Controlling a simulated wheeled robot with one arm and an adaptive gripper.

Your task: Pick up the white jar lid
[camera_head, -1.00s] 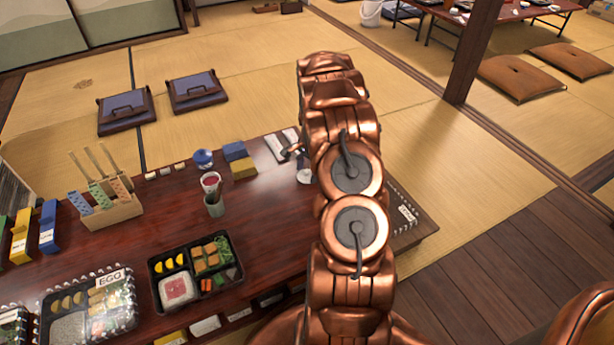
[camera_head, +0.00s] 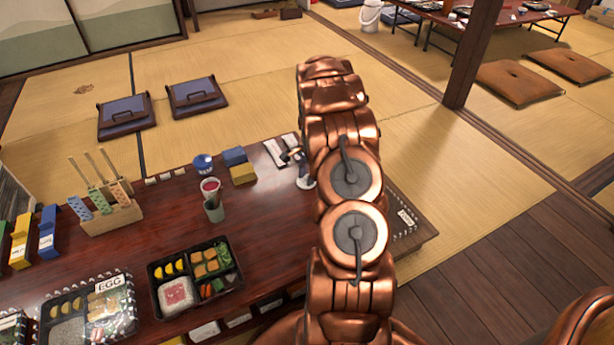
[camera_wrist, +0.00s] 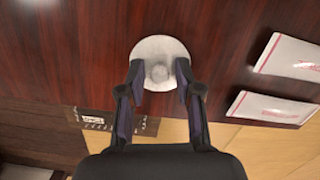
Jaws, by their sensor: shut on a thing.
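The white jar lid (camera_wrist: 154,50) is a round pale disc with a small knob in its middle, seen from above in the wrist view. My gripper (camera_wrist: 158,74) has its two dark fingers on either side of the knob, shut on the lid. In the head view the lid (camera_head: 306,183) shows as a small white patch beside my copper arm, under the fingers of my gripper (camera_head: 300,168). My arm hides part of it. I cannot tell whether the lid touches the tabletop.
The dark wooden table (camera_head: 130,250) holds bento boxes (camera_head: 168,308), a cup (camera_head: 213,210), a wooden holder (camera_head: 112,218), a blue round jar (camera_head: 203,162) and blue and yellow boxes (camera_head: 243,174). White packets (camera_wrist: 290,55) lie right of the lid. A wooden post (camera_head: 472,60) stands beyond.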

